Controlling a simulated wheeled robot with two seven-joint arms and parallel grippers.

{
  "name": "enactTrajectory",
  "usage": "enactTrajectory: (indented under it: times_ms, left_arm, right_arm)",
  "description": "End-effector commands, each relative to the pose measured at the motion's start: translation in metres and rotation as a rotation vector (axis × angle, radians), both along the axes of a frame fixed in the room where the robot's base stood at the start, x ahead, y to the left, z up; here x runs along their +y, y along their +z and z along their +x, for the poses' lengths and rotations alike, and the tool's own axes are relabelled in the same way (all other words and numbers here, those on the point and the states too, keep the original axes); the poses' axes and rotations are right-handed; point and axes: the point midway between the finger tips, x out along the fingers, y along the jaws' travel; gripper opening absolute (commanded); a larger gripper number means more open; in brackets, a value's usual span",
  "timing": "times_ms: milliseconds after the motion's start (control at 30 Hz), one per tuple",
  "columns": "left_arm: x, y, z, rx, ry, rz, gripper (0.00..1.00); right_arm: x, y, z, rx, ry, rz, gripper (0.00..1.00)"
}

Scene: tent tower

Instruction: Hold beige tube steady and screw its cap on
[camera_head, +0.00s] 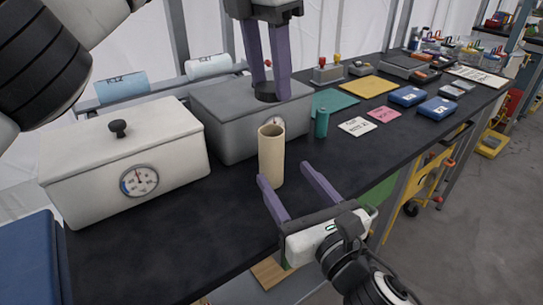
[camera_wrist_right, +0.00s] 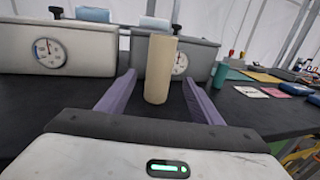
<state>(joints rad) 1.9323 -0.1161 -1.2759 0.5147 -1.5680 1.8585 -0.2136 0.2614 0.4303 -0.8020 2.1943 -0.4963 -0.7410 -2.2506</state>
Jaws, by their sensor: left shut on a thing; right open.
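The beige tube (camera_head: 271,160) stands upright and open-topped on the dark table; it also shows in the right wrist view (camera_wrist_right: 161,70). My left gripper (camera_head: 267,90) is shut on a dark round cap (camera_head: 267,97) and holds it above the tube, apart from its rim. My right gripper (camera_head: 285,173) is open, low near the table. Its fingers point at the tube's lower part, which shows between the fingertips in the right wrist view (camera_wrist_right: 159,78). I cannot tell how far the tips reach around it.
A white box with a gauge (camera_head: 120,165) and a grey box (camera_head: 225,128) stand behind and left of the tube. A teal cylinder (camera_head: 321,123) stands to the right. Cards (camera_head: 357,126) and blue cases (camera_head: 437,108) lie farther along. The table is clear around the tube.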

Motion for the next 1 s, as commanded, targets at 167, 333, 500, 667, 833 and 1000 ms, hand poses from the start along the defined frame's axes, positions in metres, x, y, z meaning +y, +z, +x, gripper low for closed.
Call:
enactTrajectory:
  times_ms: [167,333,500,667,833,1000]
  left_arm:
    - [0.000,0.000,0.000,0.000,-0.001,0.000,0.18]
    - [0.000,0.000,0.000,0.001,-0.002,0.000,0.18]
    - [0.000,0.000,0.000,0.001,-0.002,0.000,0.18]
    - [0.000,0.000,0.000,0.001,-0.002,0.000,0.18]
    - [0.000,0.000,0.000,0.000,-0.003,0.000,0.18]
    - [0.000,0.000,0.000,0.000,-0.003,0.000,0.18]
  right_arm:
    - [0.000,0.000,0.000,0.002,0.000,0.001,0.60]
    - [0.003,-0.001,0.010,0.002,-0.002,0.002,0.60]
    - [0.014,0.001,0.035,0.001,-0.001,0.004,0.60]
    - [0.027,0.000,0.064,0.002,-0.001,0.005,0.60]
    - [0.038,0.000,0.090,0.002,-0.002,0.003,0.60]
    - [0.045,0.000,0.105,0.002,-0.001,0.003,0.60]
